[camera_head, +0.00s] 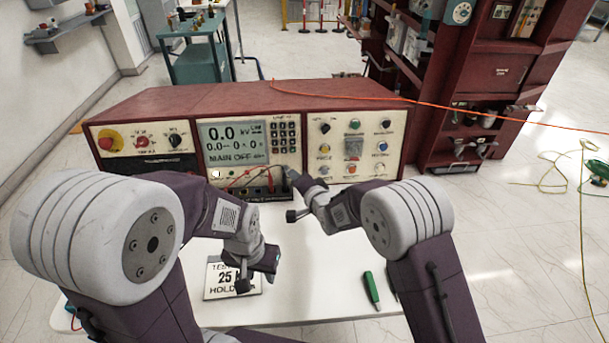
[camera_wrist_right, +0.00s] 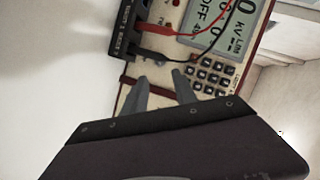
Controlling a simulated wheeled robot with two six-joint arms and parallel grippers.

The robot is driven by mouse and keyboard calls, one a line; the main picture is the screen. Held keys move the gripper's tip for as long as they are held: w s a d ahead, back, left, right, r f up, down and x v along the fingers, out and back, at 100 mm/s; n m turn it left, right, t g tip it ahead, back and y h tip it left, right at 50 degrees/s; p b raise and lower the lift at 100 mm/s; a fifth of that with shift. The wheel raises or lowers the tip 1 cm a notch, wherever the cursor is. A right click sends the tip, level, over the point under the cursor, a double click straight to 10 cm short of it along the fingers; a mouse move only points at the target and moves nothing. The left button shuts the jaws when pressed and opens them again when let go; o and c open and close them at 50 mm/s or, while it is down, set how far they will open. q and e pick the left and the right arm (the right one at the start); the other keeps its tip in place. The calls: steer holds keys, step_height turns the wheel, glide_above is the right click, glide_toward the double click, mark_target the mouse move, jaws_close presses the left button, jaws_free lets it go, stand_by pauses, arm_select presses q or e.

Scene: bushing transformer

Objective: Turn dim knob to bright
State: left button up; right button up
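The red control console (camera_head: 240,97) stands at the back of the white table. Its right panel (camera_head: 352,145) carries small knobs and buttons, including a black knob (camera_head: 325,128) at upper left and another (camera_head: 385,126) at upper right. A further black knob (camera_head: 175,140) is on the left panel. The labels are too small to show which is the dim knob. My right gripper (camera_head: 289,176) is at the console's lower middle; the right wrist view shows its two fingers (camera_wrist_right: 163,75) apart and empty near the keypad and leads. My left gripper (camera_head: 255,276) hangs over the table; its opening is unclear.
Red and black leads (camera_head: 245,177) hang across the middle panel below the display (camera_head: 232,143). A white sign (camera_head: 220,280) lies under my left gripper.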

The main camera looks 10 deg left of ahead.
mark_target(285, 170)
arm_select(q)
steer(key=shift+f+b, duration=0.3)
arm_select(e)
steer(key=x, duration=0.9)
steer(key=shift+a, duration=0.1)
steer(key=shift+c, duration=0.3)
